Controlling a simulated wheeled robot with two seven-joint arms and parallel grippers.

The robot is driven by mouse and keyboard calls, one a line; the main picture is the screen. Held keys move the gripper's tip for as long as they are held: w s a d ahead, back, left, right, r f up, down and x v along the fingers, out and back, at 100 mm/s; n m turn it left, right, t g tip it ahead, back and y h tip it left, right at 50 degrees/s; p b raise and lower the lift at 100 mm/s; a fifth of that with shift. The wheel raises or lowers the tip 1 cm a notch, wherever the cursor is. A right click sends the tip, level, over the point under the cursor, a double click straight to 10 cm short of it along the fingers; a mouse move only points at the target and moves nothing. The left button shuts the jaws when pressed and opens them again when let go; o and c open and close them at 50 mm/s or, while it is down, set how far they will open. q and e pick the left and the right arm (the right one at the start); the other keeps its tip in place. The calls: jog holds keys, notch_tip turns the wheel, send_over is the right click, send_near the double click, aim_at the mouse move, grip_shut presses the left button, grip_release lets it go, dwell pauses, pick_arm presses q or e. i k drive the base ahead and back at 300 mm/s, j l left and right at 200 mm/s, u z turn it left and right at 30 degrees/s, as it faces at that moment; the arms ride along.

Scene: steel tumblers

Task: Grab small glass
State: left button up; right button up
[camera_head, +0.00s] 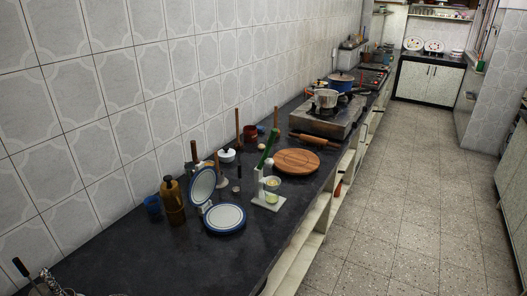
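I cannot tell whether the cup is fixed to this base. Neither of my grippers shows in this view.
The dark counter (130,262) runs away along a tiled wall. Blue-rimmed plates (225,218), a brown bottle (173,200) and a blue cup (153,206) are to the left. A round wooden board (296,162) lies behind. The floor (400,215) is clear.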

aim_at(271, 197)
jog(key=u, duration=0.45)
jog(key=i+l+u, duration=0.1)
jog(key=u, duration=0.35)
jog(key=i+l+u, duration=0.1)
jog(key=l+u, duration=0.25)
jog(key=u, duration=0.15)
jog(key=l+u, duration=0.25)
jog(key=u, duration=0.2)
jog(key=l+u, duration=0.2)
jog(key=l, duration=0.35)
jog(key=l+u, duration=0.15)
jog(key=l, duration=0.35)
jog(key=k+l+u, duration=0.2)
jog(key=l, duration=0.35)
jog(key=l+u, duration=0.2)
jog(key=l, duration=0.3)
jog(key=k+l, duration=0.1)
jog(key=l, duration=0.35)
jog(key=k+l, duration=0.15)
jog(key=l, duration=0.25)
jog(key=k+l, duration=0.1)
jog(key=l, duration=0.35)
